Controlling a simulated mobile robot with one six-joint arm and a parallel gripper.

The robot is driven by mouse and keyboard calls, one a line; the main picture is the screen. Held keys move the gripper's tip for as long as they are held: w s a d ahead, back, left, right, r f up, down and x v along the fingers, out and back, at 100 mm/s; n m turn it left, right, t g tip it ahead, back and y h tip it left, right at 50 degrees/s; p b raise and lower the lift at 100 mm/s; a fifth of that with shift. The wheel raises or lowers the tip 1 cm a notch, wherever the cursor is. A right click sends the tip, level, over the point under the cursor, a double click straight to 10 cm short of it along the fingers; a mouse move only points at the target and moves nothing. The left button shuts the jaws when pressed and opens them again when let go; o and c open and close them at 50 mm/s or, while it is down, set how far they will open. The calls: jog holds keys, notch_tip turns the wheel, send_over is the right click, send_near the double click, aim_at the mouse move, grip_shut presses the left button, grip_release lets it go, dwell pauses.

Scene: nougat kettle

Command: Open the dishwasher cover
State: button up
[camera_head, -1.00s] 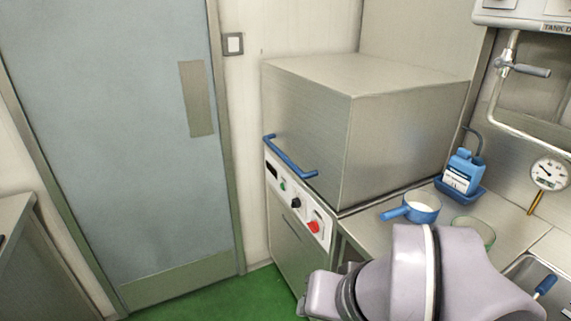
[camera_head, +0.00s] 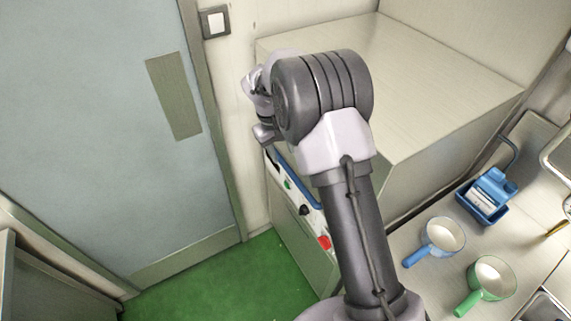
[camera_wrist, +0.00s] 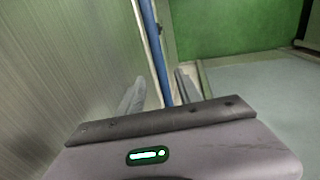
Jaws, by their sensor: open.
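The dishwasher cover (camera_head: 440,100) is a big brushed-steel box hood, down on its base, at the centre right of the head view. Its blue bar handle (camera_head: 298,180) runs along the lower front edge and is partly hidden by my arm. In the wrist view the blue bar (camera_wrist: 154,50) runs down between the two fingers of my gripper (camera_wrist: 160,88). The gripper is open, with a finger on each side of the bar. I cannot tell whether either finger touches it. In the head view my wrist hides the fingertips.
The control panel (camera_head: 304,209) with a red knob lies below the handle. A blue pan (camera_head: 442,236), a green pan (camera_head: 492,278) and a blue bottle holder (camera_head: 487,196) stand on the right counter. A grey door (camera_head: 100,130) is at left, with green floor (camera_head: 215,285) free before it.

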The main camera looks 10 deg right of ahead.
aim_at(287, 166)
jog(key=f, duration=0.2)
jog(key=d+f, duration=0.1)
jog(key=f, duration=0.1)
jog(key=f+b, duration=0.1)
jog(key=f, duration=0.2)
jog(key=shift+w+d, duration=0.2)
jog(key=shift+w, duration=0.05)
jog(key=shift+c, duration=0.4)
grip_shut()
dwell(0.5)
